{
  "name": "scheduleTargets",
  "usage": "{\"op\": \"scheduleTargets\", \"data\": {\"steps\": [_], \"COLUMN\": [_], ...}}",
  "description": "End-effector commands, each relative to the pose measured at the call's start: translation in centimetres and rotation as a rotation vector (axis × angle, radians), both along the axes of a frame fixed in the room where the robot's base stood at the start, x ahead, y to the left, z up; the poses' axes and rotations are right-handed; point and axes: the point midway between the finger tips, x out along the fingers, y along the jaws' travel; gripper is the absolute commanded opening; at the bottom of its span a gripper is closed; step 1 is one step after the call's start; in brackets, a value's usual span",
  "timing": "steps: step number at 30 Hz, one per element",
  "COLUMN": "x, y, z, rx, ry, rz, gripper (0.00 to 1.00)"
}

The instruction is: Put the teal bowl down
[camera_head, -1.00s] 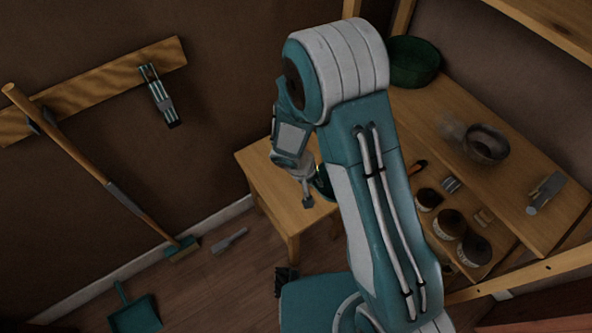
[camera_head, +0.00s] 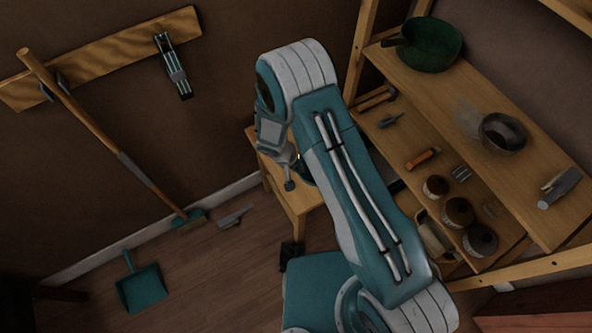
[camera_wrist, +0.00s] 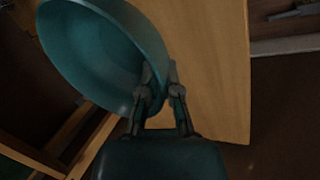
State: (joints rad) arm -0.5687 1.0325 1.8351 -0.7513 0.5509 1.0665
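The teal bowl (camera_wrist: 95,50) fills the upper left of the wrist view, its hollow side facing the camera. My gripper (camera_wrist: 162,75) has one finger inside the bowl and the other outside, closed on its rim. Behind them is the pale wooden top of a small table (camera_wrist: 215,60). In the head view only a dark sliver of the bowl (camera_head: 304,170) shows beside my gripper (camera_head: 291,180), over the small table (camera_head: 297,198); my arm hides the rest. I cannot tell whether the bowl touches the tabletop.
Wooden shelves (camera_head: 450,95) stand at the right, with a green pan (camera_head: 432,46), a dark bowl (camera_head: 502,132), several jars and tools. A broom (camera_head: 110,145) leans at the left wall. A dustpan (camera_head: 142,288) and a grey tool (camera_head: 235,217) lie on the floor.

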Motion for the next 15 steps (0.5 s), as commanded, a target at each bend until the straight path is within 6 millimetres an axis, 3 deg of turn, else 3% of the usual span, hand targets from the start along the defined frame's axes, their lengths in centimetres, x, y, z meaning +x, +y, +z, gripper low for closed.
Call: {"op": "scheduleTargets", "data": {"steps": [4, 10, 15], "x": [1.3, 2.1, 2.0], "y": [0.7, 1.1, 1.0], "z": [-1.7, -2.9, -5.4], "rx": [0.001, 0.000, 0.000], "ry": [-0.001, 0.000, 0.001], "rz": [-0.002, 0.000, 0.000], "gripper": [0.00, 0.00, 0.00]}}
